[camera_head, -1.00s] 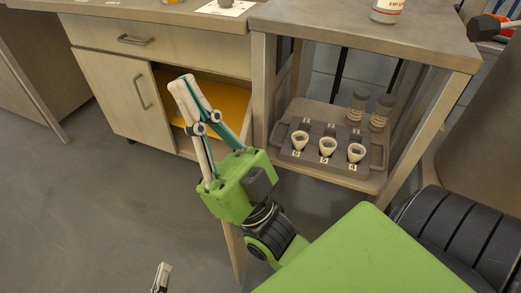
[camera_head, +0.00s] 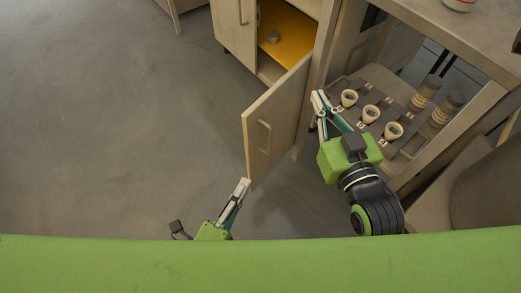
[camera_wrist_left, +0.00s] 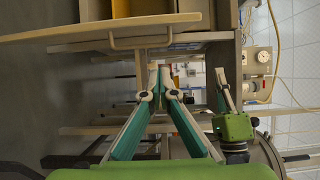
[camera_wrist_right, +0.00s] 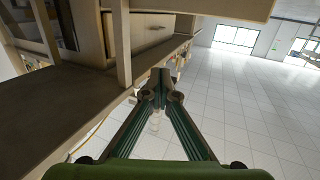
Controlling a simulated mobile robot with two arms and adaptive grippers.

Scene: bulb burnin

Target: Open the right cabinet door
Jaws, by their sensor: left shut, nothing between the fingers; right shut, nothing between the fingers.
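The right cabinet door (camera_head: 272,125) is pale wood and stands swung out from the cabinet in the head view, its handle (camera_head: 265,137) on the visible face. The cabinet opening behind it shows a yellow-orange shelf (camera_head: 290,32). My left gripper (camera_head: 246,181) is shut and empty, just below the door's free edge in the picture; contact cannot be told. In the left wrist view a door panel (camera_wrist_left: 60,33) with a bar handle (camera_wrist_left: 141,45) lies ahead of my fingertips. My right gripper (camera_head: 317,94) is shut and empty, right of the door and apart from it.
A grey tray with white sockets (camera_head: 370,113) and dark-capped jars (camera_head: 425,93) sits on the lower shelf right of my right gripper. A small round grey item (camera_head: 272,37) is on the yellow shelf. Floor (camera_head: 110,120) at left is clear.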

